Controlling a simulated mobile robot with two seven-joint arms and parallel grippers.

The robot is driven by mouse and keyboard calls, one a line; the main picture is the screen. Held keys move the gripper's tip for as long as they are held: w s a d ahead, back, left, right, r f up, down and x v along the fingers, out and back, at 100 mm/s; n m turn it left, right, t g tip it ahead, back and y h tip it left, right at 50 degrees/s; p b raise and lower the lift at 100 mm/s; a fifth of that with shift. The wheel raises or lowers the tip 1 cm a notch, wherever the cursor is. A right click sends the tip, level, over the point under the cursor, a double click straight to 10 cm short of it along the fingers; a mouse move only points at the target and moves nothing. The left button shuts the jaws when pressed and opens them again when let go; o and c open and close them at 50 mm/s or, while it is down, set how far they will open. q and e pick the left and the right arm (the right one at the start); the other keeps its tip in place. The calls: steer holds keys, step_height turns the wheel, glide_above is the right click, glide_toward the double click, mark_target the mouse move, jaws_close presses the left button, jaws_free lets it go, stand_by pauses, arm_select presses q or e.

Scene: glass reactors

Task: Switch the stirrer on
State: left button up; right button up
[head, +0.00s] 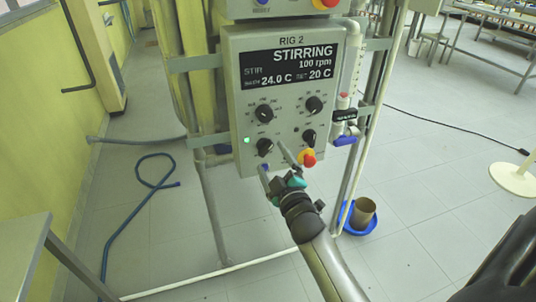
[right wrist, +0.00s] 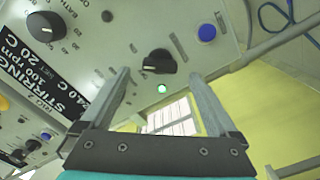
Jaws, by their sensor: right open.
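The grey RIG 2 control panel (head: 237,100) hangs on a frame. Its display (head: 287,63) reads STIRRING, 100 rpm, 24.0 C and 20 C. A green lamp (head: 246,140) is lit beside the lower left black knob (head: 264,146). My right gripper (head: 277,163) is open and empty in front of the panel's lower edge. In the right wrist view, that knob (right wrist: 148,62) appears between the fingers' tips, with the lit green lamp (right wrist: 162,88) just below it. I cannot tell whether a finger touches the panel. My left gripper is not in view.
Glass tubing and frame posts (head: 352,70) flank the panel. A blue hose (head: 135,215) and a blue basin (head: 357,226) holding a pot lie on the floor. A grey table (head: 22,250) stands at left.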

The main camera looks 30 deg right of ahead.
mark_target(267, 151)
steer(key=shift+x, duration=1.25)
steer(key=shift+w+d+b, duration=0.1)
steer(key=shift+w+b, duration=0.2)
steer(key=shift+w, duration=0.3)
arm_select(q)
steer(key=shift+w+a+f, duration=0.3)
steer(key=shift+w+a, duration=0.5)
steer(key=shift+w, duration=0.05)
arm_select(e)
steer(key=shift+w, duration=0.15)
steer(key=c, duration=1.3)
steer(key=shift+r+m+p, duration=0.1)
steer(key=shift+m+p, duration=0.55)
steer(key=shift+m, duration=0.25)
steer(key=shift+m+p, duration=0.55)
steer(key=shift+m, duration=0.55)
steer(key=shift+c, duration=0.3)
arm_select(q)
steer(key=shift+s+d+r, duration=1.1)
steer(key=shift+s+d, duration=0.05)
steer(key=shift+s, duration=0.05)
arm_select(e)
steer(key=shift+m, duration=0.3)
